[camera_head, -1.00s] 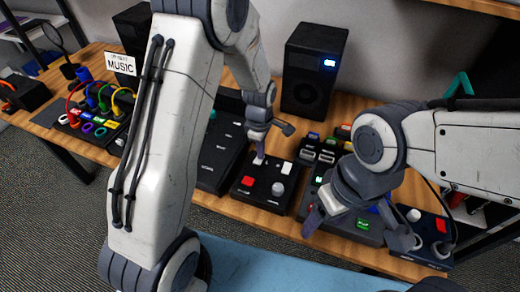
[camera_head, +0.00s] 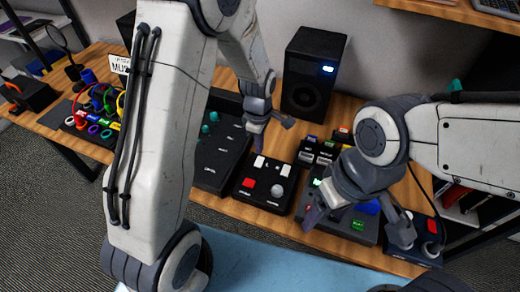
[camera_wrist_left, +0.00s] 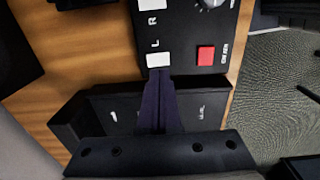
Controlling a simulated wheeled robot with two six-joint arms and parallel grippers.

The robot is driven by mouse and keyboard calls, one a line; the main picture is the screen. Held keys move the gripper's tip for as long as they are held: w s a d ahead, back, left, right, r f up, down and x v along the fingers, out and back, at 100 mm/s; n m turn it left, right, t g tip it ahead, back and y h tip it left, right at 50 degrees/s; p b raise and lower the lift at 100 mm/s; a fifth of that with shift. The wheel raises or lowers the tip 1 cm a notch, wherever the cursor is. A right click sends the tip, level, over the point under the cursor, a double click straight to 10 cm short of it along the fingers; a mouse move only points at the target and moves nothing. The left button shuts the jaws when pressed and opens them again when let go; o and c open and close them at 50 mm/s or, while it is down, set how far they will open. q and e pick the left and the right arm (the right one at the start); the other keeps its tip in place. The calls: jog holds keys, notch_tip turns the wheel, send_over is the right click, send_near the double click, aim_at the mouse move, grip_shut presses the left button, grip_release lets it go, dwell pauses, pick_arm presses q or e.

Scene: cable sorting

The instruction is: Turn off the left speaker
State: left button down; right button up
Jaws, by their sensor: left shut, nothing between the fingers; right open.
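The black switch box (camera_head: 252,205) carries a red button (camera_head: 249,184), a grey knob (camera_head: 278,191) and two white switches, L (camera_head: 260,162) and R (camera_head: 285,170). The L switch also shows in the left wrist view (camera_wrist_left: 158,60). My left gripper (camera_head: 256,140) is shut and empty, its tips close to the L switch; I cannot tell whether they touch. The left speaker (camera_head: 125,28) is mostly hidden behind my left arm, and no light on it shows. The right speaker (camera_head: 313,75) has a lit blue display. My right gripper (camera_head: 357,228) is open and empty.
A dark mixer panel (camera_head: 217,160) is left of the switch box. A device with coloured buttons (camera_head: 350,225) is under my right gripper. Coloured cables (camera_head: 98,103) lie at the left.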

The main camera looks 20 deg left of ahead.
pick_arm(q)
notch_tip(320, 180, up, 8)
jog(key=shift+s+f, duration=0.1)
dwell(0.4)
